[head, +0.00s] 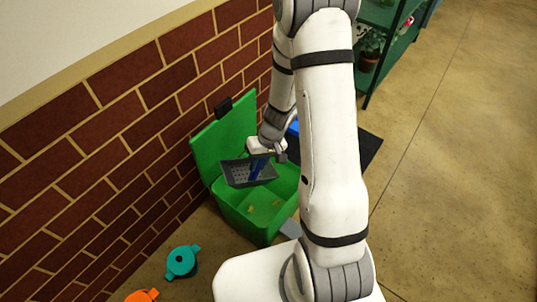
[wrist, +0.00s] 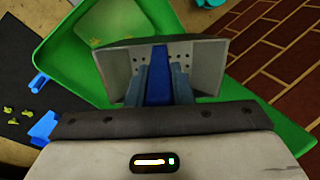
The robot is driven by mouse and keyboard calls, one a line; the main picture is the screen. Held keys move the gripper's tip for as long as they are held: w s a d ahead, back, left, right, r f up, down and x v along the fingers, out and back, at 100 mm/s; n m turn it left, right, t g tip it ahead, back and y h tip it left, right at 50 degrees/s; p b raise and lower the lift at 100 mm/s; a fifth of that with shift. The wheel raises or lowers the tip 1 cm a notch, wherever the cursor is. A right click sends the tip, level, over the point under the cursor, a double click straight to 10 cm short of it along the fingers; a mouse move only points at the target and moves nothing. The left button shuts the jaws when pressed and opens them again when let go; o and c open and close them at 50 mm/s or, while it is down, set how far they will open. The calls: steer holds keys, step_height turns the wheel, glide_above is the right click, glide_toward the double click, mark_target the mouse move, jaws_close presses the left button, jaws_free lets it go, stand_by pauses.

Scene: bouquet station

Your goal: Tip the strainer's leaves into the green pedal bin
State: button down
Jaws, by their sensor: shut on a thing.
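The green pedal bin (head: 258,222) stands by the brick wall with its lid (head: 222,142) raised. A few small yellowish bits lie on its floor. The grey perforated strainer (head: 238,173) is above the bin's opening, tilted; I see no leaves in it in the head view. It also shows in the wrist view (wrist: 207,66), where its inside is partly hidden. My gripper (head: 262,158) is shut on the strainer's blue handle (wrist: 158,85). The bin's rim also shows in the wrist view (wrist: 62,48).
A dark mat (head: 362,150) lies right of the bin; yellow-green bits (wrist: 12,112) and blue pieces (wrist: 40,82) lie on or near it. A teal object (head: 182,262) and an orange one (head: 142,295) are on the floor. A green shelf (head: 385,50) stands behind. The right floor is clear.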

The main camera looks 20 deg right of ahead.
steer(key=shift+s+a+h+p, duration=0.1)
steer(key=shift+a+h+p, duration=0.75)
steer(key=shift+p, duration=0.35)
steer(key=p, duration=0.4)
steer(key=a+r+h+p, duration=0.1)
steer(key=p, duration=0.3)
steer(key=shift+a+r+h, duration=0.2)
steer(key=shift+r+h, duration=0.05)
steer(key=p, duration=0.3)
steer(key=shift+a+r+p, duration=0.1)
steer(key=shift+a+p, duration=0.1)
steer(key=shift+p, duration=0.15)
steer(key=shift+a+h, duration=0.1)
steer(key=shift+h, duration=0.2)
steer(key=shift+f, duration=0.3)
steer(key=b, duration=0.3)
steer(key=shift+d+f, duration=0.25)
steer(key=shift+f, duration=0.1)
steer(key=shift+d+f+b, duration=0.1)
steer(key=shift+f+b, duration=0.05)
steer(key=shift+b, duration=0.9)
steer(key=y+b, duration=0.1)
steer(key=b, duration=0.2)
steer(key=shift+d+f, duration=0.2)
